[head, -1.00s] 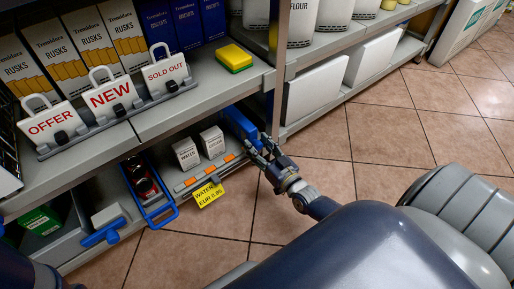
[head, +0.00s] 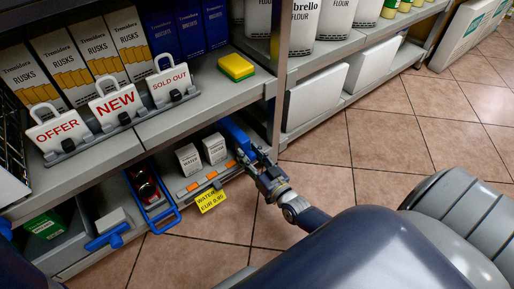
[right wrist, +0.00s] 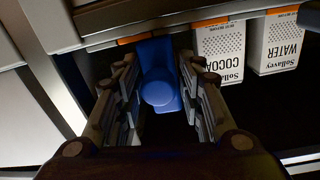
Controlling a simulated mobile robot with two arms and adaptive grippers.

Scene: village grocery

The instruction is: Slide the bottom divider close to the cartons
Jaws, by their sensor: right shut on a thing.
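The bottom divider (head: 237,136) is a blue upright piece on the lower shelf, right of the cartons. Its rounded blue front knob (right wrist: 157,92) shows between my fingers in the right wrist view. My right gripper (head: 258,166) is shut on the divider at its front end. The white cocoa carton (head: 214,149) stands nearest the divider, with the water carton (head: 188,159) beyond it. Both cartons stand upright; they also show in the right wrist view as cocoa (right wrist: 220,52) and water (right wrist: 279,46). A small gap separates the divider from the cocoa carton. My left gripper is not in view.
A yellow price tag (head: 211,200) hangs on the lower shelf's front edge, by orange strips. The upper shelf (head: 180,125) overhangs, and a grey post (head: 277,110) stands close right of my gripper.

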